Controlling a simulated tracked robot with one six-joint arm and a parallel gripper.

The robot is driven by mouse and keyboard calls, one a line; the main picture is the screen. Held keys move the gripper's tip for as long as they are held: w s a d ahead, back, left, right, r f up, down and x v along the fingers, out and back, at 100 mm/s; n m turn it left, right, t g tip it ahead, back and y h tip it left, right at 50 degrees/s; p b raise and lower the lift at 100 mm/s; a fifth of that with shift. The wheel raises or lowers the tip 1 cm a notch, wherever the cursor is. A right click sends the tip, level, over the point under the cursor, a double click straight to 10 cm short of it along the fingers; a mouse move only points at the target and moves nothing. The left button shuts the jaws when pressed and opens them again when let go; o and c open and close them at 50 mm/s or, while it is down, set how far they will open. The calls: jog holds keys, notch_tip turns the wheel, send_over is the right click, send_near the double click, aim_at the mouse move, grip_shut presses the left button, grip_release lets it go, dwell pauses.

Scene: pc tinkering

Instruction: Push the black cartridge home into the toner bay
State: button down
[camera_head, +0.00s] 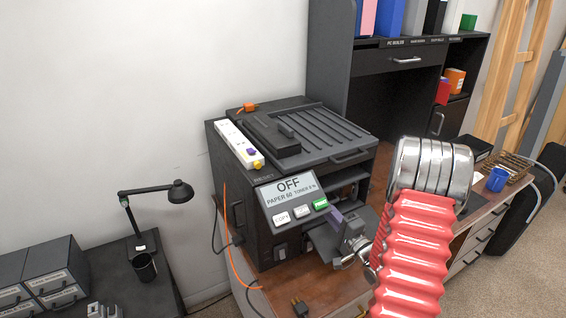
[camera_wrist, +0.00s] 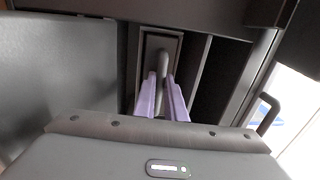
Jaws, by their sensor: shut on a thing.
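The black cartridge (camera_wrist: 147,62) shows its narrow end face and upright grey handle in the wrist view, inside the dark toner bay (camera_wrist: 196,75) of the printer. How deep it sits is hard to tell. My gripper (camera_wrist: 162,88) has its two purple fingers around the handle and is shut on it. In the head view my gripper (camera_head: 337,217) reaches into the open front of the black printer (camera_head: 235,200), below its panel (camera_head: 289,198) reading OFF. The cartridge cannot be made out there.
A grey flap (camera_wrist: 60,70) stands close left of the fingers in the wrist view. A white power strip (camera_head: 239,143) lies on the printer top. An orange cable (camera_head: 229,250) hangs at its side. A blue mug (camera_head: 497,179) stands farther right on the desk.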

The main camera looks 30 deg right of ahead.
jog(key=shift+w, duration=0.4)
jog(key=c, duration=1.7)
grip_release()
jog(key=shift+c, duration=0.2)
jog(key=shift+c, duration=0.5)
jog(key=shift+s, duration=0.1)
jog(key=shift+s+d+f, duration=0.1)
jog(key=shift+s+f, duration=0.1)
jog(key=shift+s, duration=1.75)
jog(key=shift+s+f, duration=0.15)
jog(key=shift+s, duration=1.8)
jog(key=shift+s, duration=0.1)
jog(key=s+f, duration=0.1)
jog(key=s, duration=1.2)
jog(key=shift+s+d, duration=0.15)
jog(key=shift+s, duration=0.15)
jog(key=shift+f, duration=0.15)
